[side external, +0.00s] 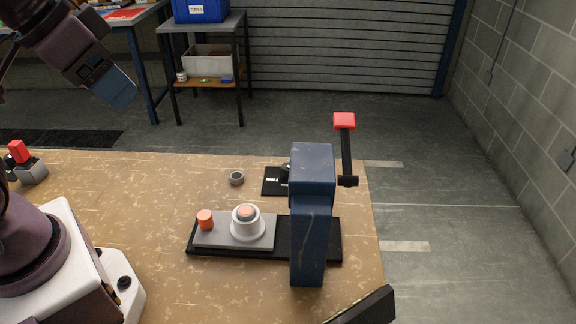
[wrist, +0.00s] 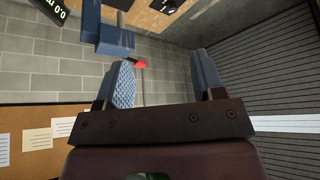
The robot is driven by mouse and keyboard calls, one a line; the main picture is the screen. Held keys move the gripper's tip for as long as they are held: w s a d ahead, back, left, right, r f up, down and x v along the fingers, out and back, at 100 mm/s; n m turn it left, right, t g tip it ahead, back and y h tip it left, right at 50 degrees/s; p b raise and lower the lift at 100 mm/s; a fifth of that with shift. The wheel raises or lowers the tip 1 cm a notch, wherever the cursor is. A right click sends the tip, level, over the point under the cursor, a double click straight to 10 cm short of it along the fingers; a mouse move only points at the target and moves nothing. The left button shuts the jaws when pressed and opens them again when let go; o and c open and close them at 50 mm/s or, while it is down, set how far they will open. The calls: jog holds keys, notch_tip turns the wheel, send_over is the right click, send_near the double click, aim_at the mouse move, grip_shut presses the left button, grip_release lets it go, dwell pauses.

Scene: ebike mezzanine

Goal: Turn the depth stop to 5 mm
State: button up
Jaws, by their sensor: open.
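A dark blue press (side external: 311,200) stands on a black base on the bench, with a red-tipped lever (side external: 345,140) on its right. I cannot clearly pick out the depth stop; a small dark round part (side external: 285,168) shows at the press's left side, partly hidden by the column. My gripper (side external: 122,95) is high at the upper left, well away from the press. In the wrist view my gripper (wrist: 165,78) is open and empty between its blue fingers.
A grey plate (side external: 210,235) on the base carries an orange cylinder (side external: 205,220) and a pale round fixture (side external: 247,224). A small grey ring (side external: 237,178) lies on the bench (side external: 165,195). A red-topped switch box (side external: 27,165) sits at the left.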

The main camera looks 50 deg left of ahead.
notch_tip(320, 180, down, 2)
jog(key=w+g, duration=0.2)
jog(key=n+g, duration=0.4)
jog(key=n, duration=0.1)
send_over(288, 166)
notch_tip(288, 166, down, 19)
notch_tip(288, 166, down, 13)
jog(key=shift+r, duration=0.1)
jog(key=c, duration=0.9)
